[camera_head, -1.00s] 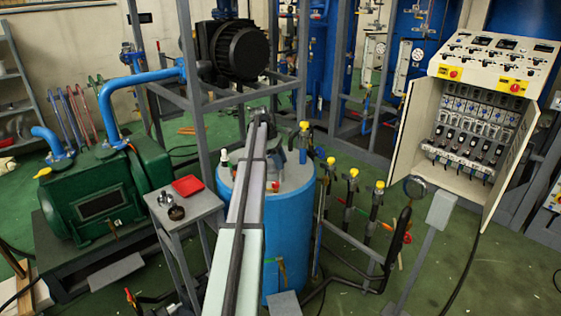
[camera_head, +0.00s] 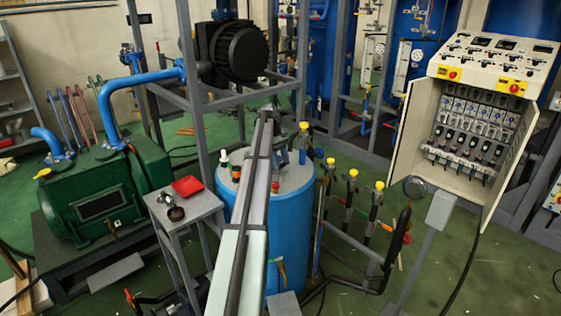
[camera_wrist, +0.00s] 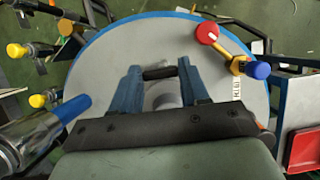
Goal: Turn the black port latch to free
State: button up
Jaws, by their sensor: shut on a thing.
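In the wrist view, my gripper (camera_wrist: 159,76) has its two blue fingers over the grey lid (camera_wrist: 105,70) of the blue tank. A short black bar, which looks like the black port latch (camera_wrist: 160,72), lies between the fingertips, and the fingers are shut on it. A pale round port part (camera_wrist: 165,95) shows below the bar, partly hidden by my gripper. How far the latch is turned cannot be told. In the head view, the blue tank (camera_head: 292,240) stands behind my arm, which hides most of the gripper and the latch.
A red-handled valve with a yellow body (camera_wrist: 238,65) and blue cap sits at the lid's right. Yellow-capped valves (camera_head: 352,174) stand right of the tank. A small table (camera_head: 186,208) with a red tray (camera_head: 187,186) stands left. A metal frame (camera_head: 196,100) rises close behind.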

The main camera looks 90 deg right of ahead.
aim_at(277, 171)
dwell(0.4)
jog(key=o, duration=0.8)
jog(key=w+d+r, duration=0.1)
jog(key=w+d, duration=0.2)
jog(key=w+d+r, duration=0.2)
jog(key=w+d, duration=0.1)
jog(key=w+d+r, duration=0.1)
jog(key=w+d, duration=0.2)
jog(key=shift+d+r, duration=0.25)
jog(key=shift+d, duration=0.05)
jog(key=shift+w+d, duration=0.2)
jog(key=shift+w, duration=0.15)
